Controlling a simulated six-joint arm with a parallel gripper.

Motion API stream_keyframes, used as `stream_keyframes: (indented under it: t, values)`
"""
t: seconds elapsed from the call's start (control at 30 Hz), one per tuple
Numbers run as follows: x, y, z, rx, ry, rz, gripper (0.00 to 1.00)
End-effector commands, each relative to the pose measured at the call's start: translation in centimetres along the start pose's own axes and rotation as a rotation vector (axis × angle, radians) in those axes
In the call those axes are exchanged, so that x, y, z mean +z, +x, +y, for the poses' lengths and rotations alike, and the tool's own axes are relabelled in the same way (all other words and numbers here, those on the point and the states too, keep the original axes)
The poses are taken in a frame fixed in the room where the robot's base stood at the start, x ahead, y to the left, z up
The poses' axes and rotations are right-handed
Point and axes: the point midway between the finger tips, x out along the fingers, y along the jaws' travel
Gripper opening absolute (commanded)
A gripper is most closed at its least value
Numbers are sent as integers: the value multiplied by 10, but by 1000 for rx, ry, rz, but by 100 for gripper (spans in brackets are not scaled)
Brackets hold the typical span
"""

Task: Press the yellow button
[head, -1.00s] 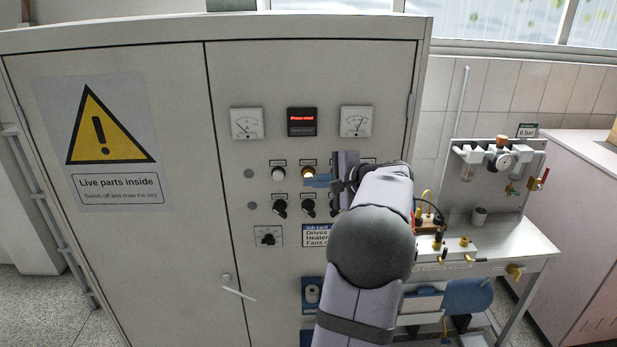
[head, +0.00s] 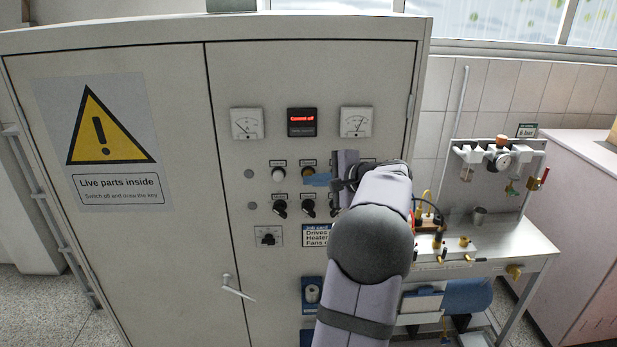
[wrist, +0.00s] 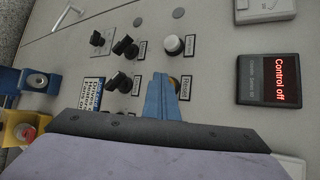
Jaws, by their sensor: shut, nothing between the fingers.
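The yellow button (head: 308,172) is on the front of the grey cabinet, to the right of a white button (head: 279,174). It looks dull amber, not lit. My gripper (head: 310,180) has blue fingers, shut with nothing between them, their tips right at the lower edge of the yellow button. In the wrist view the fingers (wrist: 161,80) cover most of the button, and only a dark yellow edge (wrist: 177,84) shows beside a label. I cannot tell whether the tips touch it. The display (head: 302,122) above reads "Control off" in red.
Black rotary switches (head: 280,208) sit just below the buttons. Two dial gauges (head: 247,123) flank the display. A door handle (head: 238,288) sticks out lower left. A bench with fittings (head: 480,245) stands right of the cabinet.

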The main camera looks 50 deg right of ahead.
Motion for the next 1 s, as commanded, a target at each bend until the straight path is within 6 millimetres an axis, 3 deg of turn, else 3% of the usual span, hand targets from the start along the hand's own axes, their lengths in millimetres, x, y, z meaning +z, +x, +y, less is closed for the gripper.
stream_keyframes:
  t: [0.57,1.0]
  values:
    - [-1,1,-1,-2,0,2,0]
    - [7,-10,8,-1,-1,1,0]
